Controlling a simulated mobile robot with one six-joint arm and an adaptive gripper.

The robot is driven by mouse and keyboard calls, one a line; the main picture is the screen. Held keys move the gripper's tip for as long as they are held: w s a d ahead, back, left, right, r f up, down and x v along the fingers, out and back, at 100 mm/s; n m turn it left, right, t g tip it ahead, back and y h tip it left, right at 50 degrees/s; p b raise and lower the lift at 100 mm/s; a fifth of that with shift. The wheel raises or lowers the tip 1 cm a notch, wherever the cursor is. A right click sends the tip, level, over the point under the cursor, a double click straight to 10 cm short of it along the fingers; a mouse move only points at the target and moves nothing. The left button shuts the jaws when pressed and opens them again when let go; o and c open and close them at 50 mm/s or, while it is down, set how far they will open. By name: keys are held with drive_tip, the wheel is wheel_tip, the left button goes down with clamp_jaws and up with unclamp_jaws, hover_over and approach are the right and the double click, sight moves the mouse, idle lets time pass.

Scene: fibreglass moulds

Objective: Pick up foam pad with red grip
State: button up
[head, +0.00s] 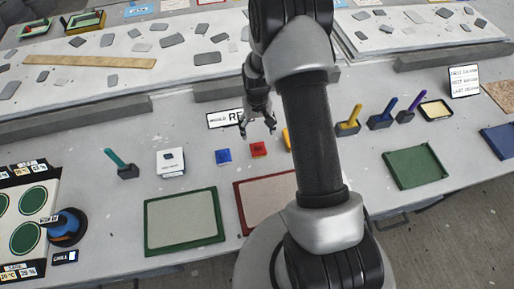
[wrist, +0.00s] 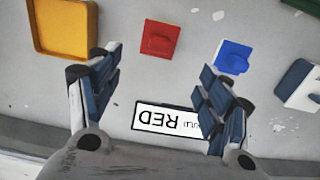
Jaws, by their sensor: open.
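A small red square piece with a raised red block on top (head: 258,149) lies on the table just in front of my gripper (head: 257,127). It also shows in the wrist view (wrist: 158,38), beyond and between the fingertips. I cannot tell whether it is foam. My gripper (wrist: 158,75) is open and empty, with its fingers spread above the table. No pad with an upright red grip is visible; my arm hides part of the table.
A similar blue piece (head: 223,156) lies left of the red one. A "RED" sign (wrist: 168,120) lies under the gripper. Pads with teal (head: 117,160), yellow (head: 350,121), blue (head: 383,115) and purple (head: 410,105) upright grips stand around. A green-framed panel (head: 181,221) lies nearer.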

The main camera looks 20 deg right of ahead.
sight(258, 144)
wheel_tip(258, 144, down, 7)
drive_tip(key=shift+r+b, duration=0.15)
drive_tip(key=shift+b, duration=0.2)
drive_tip(key=f, duration=0.4)
drive_tip(key=shift+s+b, duration=0.35)
drive_tip(key=shift+f, duration=0.65)
drive_tip(key=shift+c, duration=0.2)
drive_tip(key=c, duration=1.1)
